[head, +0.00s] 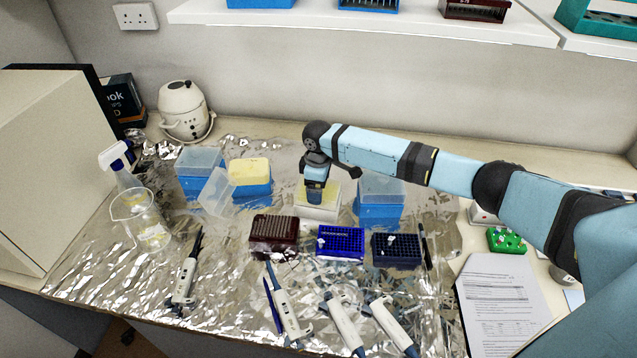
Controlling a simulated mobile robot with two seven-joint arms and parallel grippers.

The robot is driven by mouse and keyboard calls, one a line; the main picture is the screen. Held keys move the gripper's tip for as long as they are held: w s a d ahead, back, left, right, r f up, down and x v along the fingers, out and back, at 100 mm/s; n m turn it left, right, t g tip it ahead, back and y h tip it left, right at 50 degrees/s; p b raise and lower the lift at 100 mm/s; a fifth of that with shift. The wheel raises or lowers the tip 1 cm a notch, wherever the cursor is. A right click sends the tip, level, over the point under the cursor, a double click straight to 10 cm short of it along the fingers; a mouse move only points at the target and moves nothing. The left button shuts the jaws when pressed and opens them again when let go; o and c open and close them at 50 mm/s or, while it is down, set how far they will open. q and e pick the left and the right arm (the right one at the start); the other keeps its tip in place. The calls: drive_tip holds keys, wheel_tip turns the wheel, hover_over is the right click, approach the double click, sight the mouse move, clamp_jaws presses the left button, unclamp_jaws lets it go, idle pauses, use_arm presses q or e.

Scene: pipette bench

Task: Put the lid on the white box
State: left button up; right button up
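The white box (328,208) stands near the middle of the foil-covered bench, behind the row of small racks. My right gripper (315,200) points down over it from above, and its dark body hides part of the box's top. I cannot tell whether its fingers are open or shut, or whether they touch the box. A clear, empty lid (217,192) is tilted at the left, by the front of a blue box with a yellow top (250,178). My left gripper is not in view.
Lidded blue boxes stand left (200,172) and right (380,202). Dark red (273,235), blue (340,244) and navy (396,250) racks are in front. Several pipettes lie at the front edge. A beaker (140,218) and spray bottle (120,165) stand left.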

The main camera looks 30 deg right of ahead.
idle(0.4)
drive_tip(key=shift+f+p, duration=0.1)
drive_tip(key=shift+p, duration=0.3)
drive_tip(key=o, duration=0.6)
drive_tip(key=shift+o, duration=0.2)
wheel_tip(320, 180, up, 14)
drive_tip(key=b, duration=0.2)
